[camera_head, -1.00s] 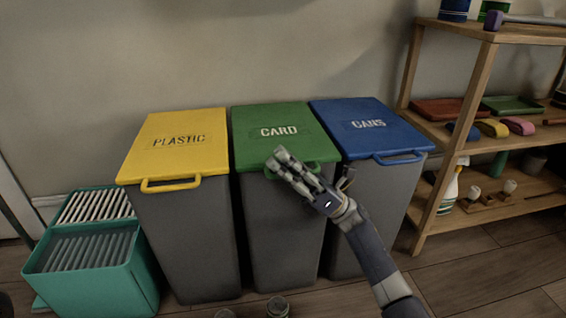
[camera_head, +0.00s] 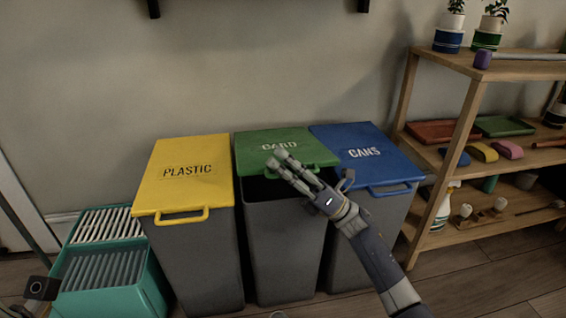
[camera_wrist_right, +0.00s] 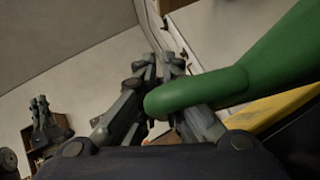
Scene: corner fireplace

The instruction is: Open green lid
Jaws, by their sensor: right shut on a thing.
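The green lid (camera_head: 258,146) marked CARD belongs to the middle grey bin (camera_head: 285,245). Its front edge is raised a little, and a dark gap shows between it and the bin's rim. My right gripper (camera_head: 283,163) is at the lid's front and shut on its green handle (camera_wrist_right: 215,88). In the right wrist view the handle runs between my right gripper's fingers (camera_wrist_right: 160,95). Part of the handle is hidden behind the fingers in the head view.
The yellow PLASTIC lid (camera_head: 187,172) at left and the blue CANS lid (camera_head: 365,153) at right are shut. A teal crate (camera_head: 115,300) stands at the left. A wooden shelf (camera_head: 455,140) with several items stands at the right.

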